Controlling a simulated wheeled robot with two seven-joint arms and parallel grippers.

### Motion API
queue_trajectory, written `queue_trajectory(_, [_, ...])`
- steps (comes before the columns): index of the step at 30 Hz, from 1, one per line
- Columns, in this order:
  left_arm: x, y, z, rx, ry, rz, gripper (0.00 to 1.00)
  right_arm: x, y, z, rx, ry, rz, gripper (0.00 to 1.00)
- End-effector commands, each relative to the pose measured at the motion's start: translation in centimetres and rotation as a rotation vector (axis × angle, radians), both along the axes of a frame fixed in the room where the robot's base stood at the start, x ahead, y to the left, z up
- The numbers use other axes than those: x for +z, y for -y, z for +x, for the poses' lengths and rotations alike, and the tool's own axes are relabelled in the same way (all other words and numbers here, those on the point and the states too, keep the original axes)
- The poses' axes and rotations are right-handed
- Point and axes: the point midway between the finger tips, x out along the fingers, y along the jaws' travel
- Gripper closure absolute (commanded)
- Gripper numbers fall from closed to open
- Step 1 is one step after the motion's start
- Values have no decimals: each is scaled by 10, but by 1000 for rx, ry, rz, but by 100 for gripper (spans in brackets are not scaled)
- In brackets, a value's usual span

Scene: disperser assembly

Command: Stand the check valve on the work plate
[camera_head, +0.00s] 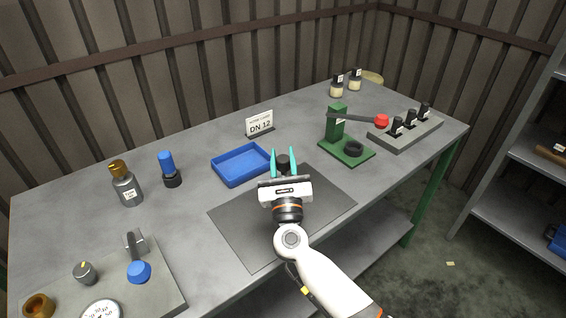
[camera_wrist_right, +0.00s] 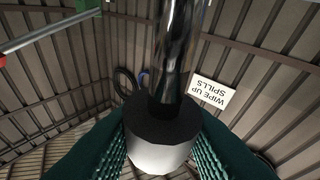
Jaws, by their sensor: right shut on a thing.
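The work plate is a dark grey sheet (camera_head: 328,203) lying flat near the front middle of the table. My right gripper (camera_head: 283,157) is over its back part, with teal fingers shut on a small dark piece, which I take to be the check valve (camera_head: 283,168). In the right wrist view the held valve (camera_wrist_right: 160,135) shows a pale body, a black collar and a shiny metal cylinder, between the ridged fingers (camera_wrist_right: 163,150). I cannot tell if the valve touches the plate. My left gripper is out of view.
An empty blue tray (camera_head: 241,180) stands just left of the fingers. A green press (camera_head: 346,152) and a grey rack (camera_head: 405,130) are at right. A small bottle (camera_head: 127,190) and a blue-topped piece (camera_head: 170,178) stand at left. A sign (camera_head: 260,123) stands behind.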

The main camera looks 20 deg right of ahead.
Motion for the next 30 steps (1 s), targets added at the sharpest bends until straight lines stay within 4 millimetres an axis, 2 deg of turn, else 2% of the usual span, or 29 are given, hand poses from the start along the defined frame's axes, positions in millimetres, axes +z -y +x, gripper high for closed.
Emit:
queue_trajectory(10, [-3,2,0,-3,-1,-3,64,-2,0,0,-1,5,1,100])
queue_trajectory(11, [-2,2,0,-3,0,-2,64,-3,0,0,0,1,1,65])
queue_trajectory(14, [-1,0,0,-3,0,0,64,-2,0,0,1,1,1,49])
queue_trajectory(24, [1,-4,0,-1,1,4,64,0,0,0,1,1,1,47])
queue_trajectory(30, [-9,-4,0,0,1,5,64,-15,-6,-27,2,-2,3,47])
